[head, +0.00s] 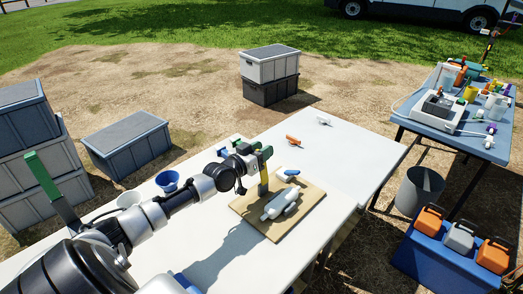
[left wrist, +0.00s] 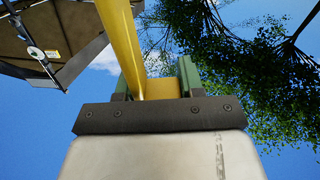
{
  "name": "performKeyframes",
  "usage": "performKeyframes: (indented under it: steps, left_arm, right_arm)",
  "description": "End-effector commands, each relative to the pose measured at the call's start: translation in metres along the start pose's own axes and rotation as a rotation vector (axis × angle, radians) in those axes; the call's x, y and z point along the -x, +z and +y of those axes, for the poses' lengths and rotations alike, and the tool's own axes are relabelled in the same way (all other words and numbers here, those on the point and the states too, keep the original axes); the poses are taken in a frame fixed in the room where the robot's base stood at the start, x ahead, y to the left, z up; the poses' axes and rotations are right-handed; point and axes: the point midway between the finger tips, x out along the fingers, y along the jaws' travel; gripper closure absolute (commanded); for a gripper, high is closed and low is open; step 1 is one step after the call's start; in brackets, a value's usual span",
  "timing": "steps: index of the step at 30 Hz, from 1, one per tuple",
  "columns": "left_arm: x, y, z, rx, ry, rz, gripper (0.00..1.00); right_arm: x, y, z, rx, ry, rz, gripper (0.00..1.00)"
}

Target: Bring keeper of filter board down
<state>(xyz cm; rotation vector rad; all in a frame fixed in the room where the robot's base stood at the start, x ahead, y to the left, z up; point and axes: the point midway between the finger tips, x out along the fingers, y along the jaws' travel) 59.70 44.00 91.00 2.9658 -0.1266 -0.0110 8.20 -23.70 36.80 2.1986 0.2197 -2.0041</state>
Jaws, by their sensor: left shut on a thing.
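The tan filter board (head: 252,219) lies on the white table in the head view. It carries a white cylindrical filter (head: 277,205) and a small blue-ended part (head: 290,174). The yellow keeper (head: 263,180) stands up steeply at the board's back left edge. My left gripper (head: 264,155), with green fingers, is at the keeper's upper end. In the left wrist view the yellow keeper (left wrist: 121,40) runs in between the green fingers of the gripper (left wrist: 157,80), which is shut on it. The keeper's lower end is small and hard to make out. My right gripper is not in view.
An orange tool (head: 293,140) and a small white item (head: 323,121) lie behind the board on the table (head: 345,150). A blue funnel (head: 167,181) stands left of my arm. A blue table (head: 440,132) with instruments stands right. The table's right part is clear.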

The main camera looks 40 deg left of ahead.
Motion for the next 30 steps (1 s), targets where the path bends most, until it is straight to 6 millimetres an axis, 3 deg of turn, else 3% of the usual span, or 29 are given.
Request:
performKeyframes:
  steps: [8,18,30]
  left_arm:
    - [0.000,-0.005,0.010,-0.075,0.000,-0.001,1.00]
    - [0.000,-0.003,0.038,-0.317,0.000,-0.002,1.00]
    - [0.000,0.009,0.062,-0.555,0.000,-0.002,1.00]
  right_arm:
    - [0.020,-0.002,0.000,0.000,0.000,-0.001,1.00]
    - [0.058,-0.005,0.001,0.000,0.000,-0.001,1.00]
    - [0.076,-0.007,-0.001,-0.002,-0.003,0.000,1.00]
